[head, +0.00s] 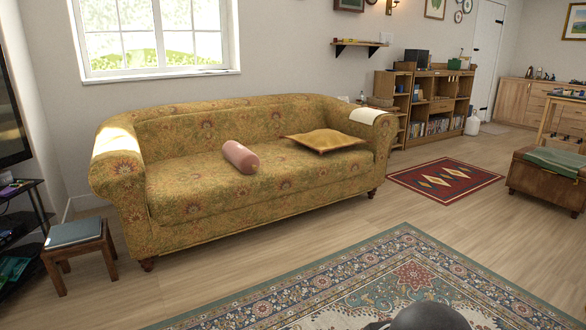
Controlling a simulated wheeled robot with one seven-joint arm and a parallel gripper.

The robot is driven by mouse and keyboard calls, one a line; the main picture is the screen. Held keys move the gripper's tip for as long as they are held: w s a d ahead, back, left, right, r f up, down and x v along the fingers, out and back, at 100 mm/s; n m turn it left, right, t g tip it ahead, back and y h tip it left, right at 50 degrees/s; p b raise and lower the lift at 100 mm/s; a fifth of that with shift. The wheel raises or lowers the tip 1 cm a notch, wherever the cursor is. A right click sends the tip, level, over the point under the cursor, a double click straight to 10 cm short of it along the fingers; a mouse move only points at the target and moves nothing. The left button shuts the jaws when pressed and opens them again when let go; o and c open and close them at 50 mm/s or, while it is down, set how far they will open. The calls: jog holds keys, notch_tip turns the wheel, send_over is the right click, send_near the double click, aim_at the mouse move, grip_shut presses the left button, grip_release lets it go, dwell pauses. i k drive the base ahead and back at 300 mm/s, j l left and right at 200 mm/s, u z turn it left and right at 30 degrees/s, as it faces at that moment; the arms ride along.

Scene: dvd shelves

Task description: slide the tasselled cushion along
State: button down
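A flat mustard-yellow cushion (326,141) lies on the right part of the sofa seat, with small points at its corners that may be tassels; they are too small to tell. A pink bolster cushion (240,157) lies on the seat to its left, apart from it. Both rest on the floral yellow sofa (190,197) under the window. A dark rounded shape at the bottom edge may be part of my own body. My gripper is not in view, and nothing touches the cushion.
A patterned blue-green rug (405,238) covers the floor in front. A small stool (75,236) stands left of the sofa. A leather ottoman (540,178) stands at the right, beyond a red rug (440,185). Bare wooden floor lies between the sofa and the large rug.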

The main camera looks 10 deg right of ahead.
aim_at(321, 140)
jog(key=i+l+z, duration=0.35)
jog(key=i, duration=0.85)
jog(key=i+l+z, duration=0.1)
jog(key=i+z, duration=0.3)
jog(key=i, duration=0.85)
jog(key=i+z, duration=0.1)
jog(key=i, duration=1.9)
jog(key=i+u, duration=0.45)
jog(key=i, duration=0.2)
jog(key=i+l+u, duration=0.15)
jog(key=i+u, duration=0.3)
jog(key=i, duration=0.2)
